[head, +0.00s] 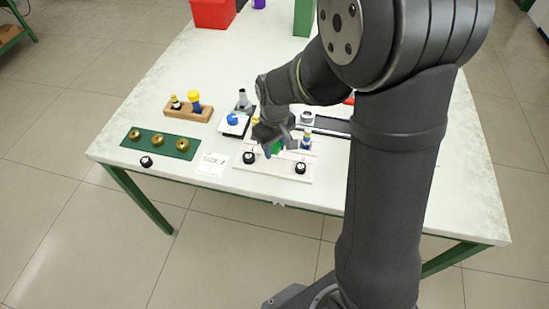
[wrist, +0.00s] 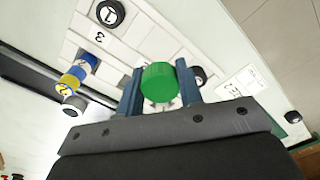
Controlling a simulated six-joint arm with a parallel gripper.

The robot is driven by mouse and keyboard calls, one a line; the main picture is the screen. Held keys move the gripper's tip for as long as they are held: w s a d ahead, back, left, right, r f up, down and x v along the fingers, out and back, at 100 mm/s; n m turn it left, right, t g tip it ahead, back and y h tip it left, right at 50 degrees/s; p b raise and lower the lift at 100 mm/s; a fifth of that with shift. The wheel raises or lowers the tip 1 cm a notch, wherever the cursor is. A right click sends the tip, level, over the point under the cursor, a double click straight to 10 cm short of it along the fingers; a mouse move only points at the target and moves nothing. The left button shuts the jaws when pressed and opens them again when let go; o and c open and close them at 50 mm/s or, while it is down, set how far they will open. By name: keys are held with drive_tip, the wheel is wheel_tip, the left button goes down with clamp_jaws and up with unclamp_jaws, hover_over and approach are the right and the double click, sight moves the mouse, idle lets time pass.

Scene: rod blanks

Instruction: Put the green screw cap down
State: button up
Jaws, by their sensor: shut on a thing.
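The green screw cap (wrist: 158,82) is between the two blue fingers of my gripper (wrist: 158,90) in the wrist view. The gripper is shut on it. In the head view the cap (head: 277,147) shows as a small green patch below my gripper (head: 270,140), mostly hidden by it. The cap is over or close to a white board (head: 240,178) with numbered places; I cannot tell whether it touches the board.
Black round pieces stand on the board at left (head: 249,157) and right (head: 300,168). A blue and yellow piece (head: 306,140) stands beside my gripper. A green strip (head: 158,146) holds brass rings. A wooden block (head: 188,111) stands behind it. A printed card (head: 212,165) lies left of the board.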

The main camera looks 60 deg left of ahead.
sight(275, 166)
drive_tip(key=shift+f, duration=2.55)
drive_tip(key=shift+f, duration=0.3)
drive_tip(key=shift+f, duration=0.1)
drive_tip(key=shift+d+f, duration=0.1)
drive_tip(key=shift+f, duration=0.1)
drive_tip(key=o, duration=0.9)
drive_tip(key=shift+d+f, duration=0.1)
drive_tip(key=shift+o, duration=0.3)
drive_tip(key=r, duration=1.3)
drive_tip(key=shift+a+r, duration=0.2)
